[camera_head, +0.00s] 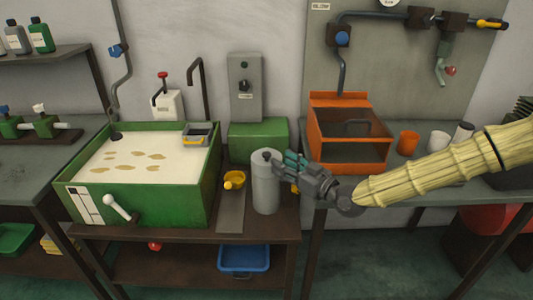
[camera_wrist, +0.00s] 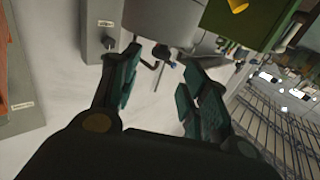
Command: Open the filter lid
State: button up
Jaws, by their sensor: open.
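A grey upright cylinder (camera_head: 265,190) stands on the bench right of the green tank. Its round top (camera_head: 264,157) has a small dark knob and looks closed. No label shows whether this is the filter. My gripper (camera_head: 284,160) is beside the top at its right, with its teal fingers pointing left. In the wrist view my gripper (camera_wrist: 160,62) has its two fingers spread apart, with nothing held between them. A grey rounded body (camera_wrist: 165,18), seemingly the cylinder, shows just beyond the fingertips. I cannot tell whether a finger touches it.
The green tank (camera_head: 140,196) with pale liquid is at left, with a white lever on its front. A grey switch box (camera_head: 246,88) hangs behind. An orange box (camera_head: 346,153) stands behind my arm at right, near several cups.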

aim_at(270, 155)
jog(key=p+x, duration=0.1)
jog(key=x, duration=0.7)
jog(key=shift+f, duration=0.1)
grip_shut()
